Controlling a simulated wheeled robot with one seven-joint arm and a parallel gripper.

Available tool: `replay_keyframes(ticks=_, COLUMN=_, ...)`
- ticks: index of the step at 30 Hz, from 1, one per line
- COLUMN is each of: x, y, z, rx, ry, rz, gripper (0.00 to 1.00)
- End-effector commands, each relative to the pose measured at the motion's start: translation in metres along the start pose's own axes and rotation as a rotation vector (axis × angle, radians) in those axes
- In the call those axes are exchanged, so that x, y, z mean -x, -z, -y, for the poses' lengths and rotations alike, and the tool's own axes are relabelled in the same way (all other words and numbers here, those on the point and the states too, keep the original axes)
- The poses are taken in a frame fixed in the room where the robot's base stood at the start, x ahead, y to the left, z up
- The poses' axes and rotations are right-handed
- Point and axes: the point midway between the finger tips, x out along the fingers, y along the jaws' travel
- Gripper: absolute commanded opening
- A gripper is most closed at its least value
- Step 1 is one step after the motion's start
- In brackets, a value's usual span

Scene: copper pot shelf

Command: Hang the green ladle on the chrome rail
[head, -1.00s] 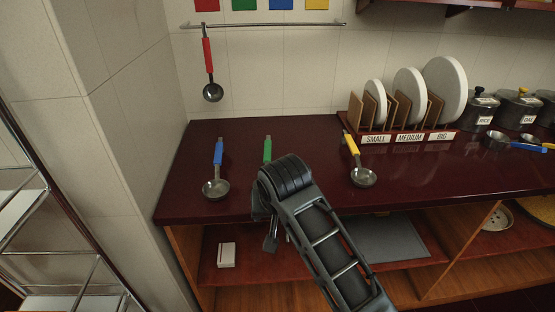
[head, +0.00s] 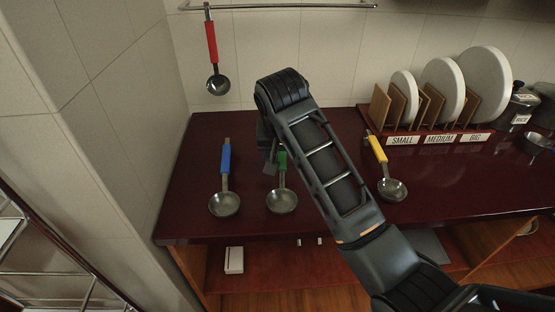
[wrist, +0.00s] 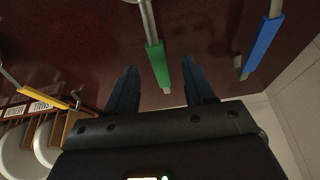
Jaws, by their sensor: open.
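The green ladle (head: 282,199) lies on the dark red counter, its bowl toward the front edge and its green handle toward the wall. In the wrist view, its green handle (wrist: 159,66) shows between the two fingers of my open gripper (wrist: 162,84), with visible space on both sides. In the head view my gripper (head: 268,160) is at the handle, partly hidden by my arm. I cannot tell its exact height above the handle. The chrome rail (head: 290,6) runs along the tiled wall at the top. A red ladle (head: 212,45) hangs from its left part.
A blue ladle (head: 225,170) lies left of the green one, and a yellow ladle (head: 380,158) lies to the right. The counter (head: 185,200) is clear at far left.

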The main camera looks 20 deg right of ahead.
Motion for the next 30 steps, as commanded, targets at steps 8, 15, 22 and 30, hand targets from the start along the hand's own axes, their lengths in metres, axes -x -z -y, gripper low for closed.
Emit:
replay_keyframes(ticks=8, x=-0.026, y=-0.001, z=-0.001, rx=0.000, ry=-0.002, rz=0.004, gripper=0.53)
replay_keyframes(ticks=15, x=-0.056, y=-0.004, z=-0.005, rx=-0.001, ry=-0.002, rz=0.004, gripper=0.53)
replay_keyframes(ticks=22, x=-0.076, y=-0.004, z=-0.004, rx=0.000, ry=0.000, rz=0.001, gripper=0.53)
replay_keyframes(ticks=30, x=-0.077, y=-0.004, z=-0.004, rx=0.000, ry=0.000, rz=0.001, gripper=0.47)
